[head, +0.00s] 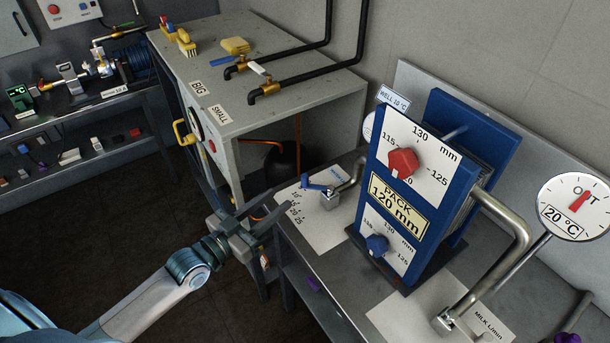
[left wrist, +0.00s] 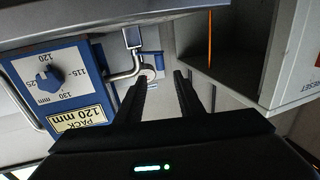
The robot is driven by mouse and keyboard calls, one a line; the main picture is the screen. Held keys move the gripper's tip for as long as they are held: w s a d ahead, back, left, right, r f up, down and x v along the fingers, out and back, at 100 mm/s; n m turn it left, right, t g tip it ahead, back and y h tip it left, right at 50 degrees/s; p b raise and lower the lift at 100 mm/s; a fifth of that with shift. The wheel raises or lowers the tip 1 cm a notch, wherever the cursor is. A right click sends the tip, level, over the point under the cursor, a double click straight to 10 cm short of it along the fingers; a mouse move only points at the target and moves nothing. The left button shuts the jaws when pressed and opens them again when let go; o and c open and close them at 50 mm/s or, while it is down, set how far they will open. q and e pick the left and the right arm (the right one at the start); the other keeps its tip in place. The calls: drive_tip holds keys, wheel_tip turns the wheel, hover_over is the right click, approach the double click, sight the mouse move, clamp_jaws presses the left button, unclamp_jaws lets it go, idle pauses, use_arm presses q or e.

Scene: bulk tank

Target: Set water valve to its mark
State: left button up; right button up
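The water valve (head: 322,190) has a blue lever on a grey body, at the near left part of the steel bench in the head view. The lever points left over a white scale plate (head: 322,229) with numbers including 20 and 25. My left gripper (head: 270,210) is just left of and below the valve, apart from the lever. In the left wrist view, its two dark fingers (left wrist: 160,88) stand apart with nothing held between them. My right gripper is not in view.
A blue plate pack (head: 397,219) with red and blue knobs stands right of the valve, with bent pipes beside it. A grey cabinet (head: 275,100) stands behind my left gripper. A round gauge (head: 566,212) is at the far right. Dark floor lies open at left.

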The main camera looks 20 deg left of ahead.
sight(305, 179)
use_arm(q)
drive_tip(key=p+x, duration=0.2)
drive_tip(key=x, duration=0.9)
drive_tip(key=shift+w+d+p, duration=0.1)
drive_tip(key=shift+w+p, duration=0.15)
drive_tip(key=shift+p, duration=0.15)
clamp_jaws()
